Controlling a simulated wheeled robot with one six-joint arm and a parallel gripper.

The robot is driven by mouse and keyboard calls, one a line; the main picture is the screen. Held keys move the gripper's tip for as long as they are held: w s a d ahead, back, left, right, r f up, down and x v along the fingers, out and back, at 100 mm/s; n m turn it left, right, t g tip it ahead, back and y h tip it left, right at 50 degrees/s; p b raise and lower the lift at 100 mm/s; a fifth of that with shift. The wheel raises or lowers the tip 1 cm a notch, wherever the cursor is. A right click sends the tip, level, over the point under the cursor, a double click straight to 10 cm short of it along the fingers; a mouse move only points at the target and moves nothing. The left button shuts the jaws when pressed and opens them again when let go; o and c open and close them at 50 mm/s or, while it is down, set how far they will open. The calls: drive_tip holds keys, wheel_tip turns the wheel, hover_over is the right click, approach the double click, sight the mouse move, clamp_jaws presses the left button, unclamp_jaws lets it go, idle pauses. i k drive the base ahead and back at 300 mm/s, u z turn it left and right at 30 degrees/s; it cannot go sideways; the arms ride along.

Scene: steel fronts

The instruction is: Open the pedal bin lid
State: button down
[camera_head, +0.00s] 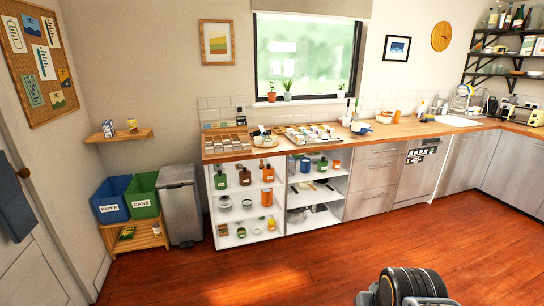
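The pedal bin (181,212) is a tall grey steel bin standing on the floor at the left, between the green cans bin and the white open shelves. Its lid (177,174) looks shut, lying flat across the top. The pedal at its base is too small to make out clearly. A dark ribbed part of my own arm shows at the bottom right edge, far across the floor from the bin. My gripper's fingers are not in view.
Blue paper bin (111,200) and green cans bin (143,195) sit on a low wooden stand (140,238) left of the pedal bin. A wooden counter (385,131) runs along the back above open shelves. The wooden floor (270,280) before the bin is clear.

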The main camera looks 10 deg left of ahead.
sight(181, 175)
drive_tip(key=u, duration=0.05)
drive_tip(key=i, duration=2.25)
drive_tip(key=u, duration=0.95)
drive_tip(key=i, duration=1.15)
drive_tip(key=u, duration=1.8)
drive_tip(key=i, duration=0.8)
drive_tip(key=u, duration=0.5)
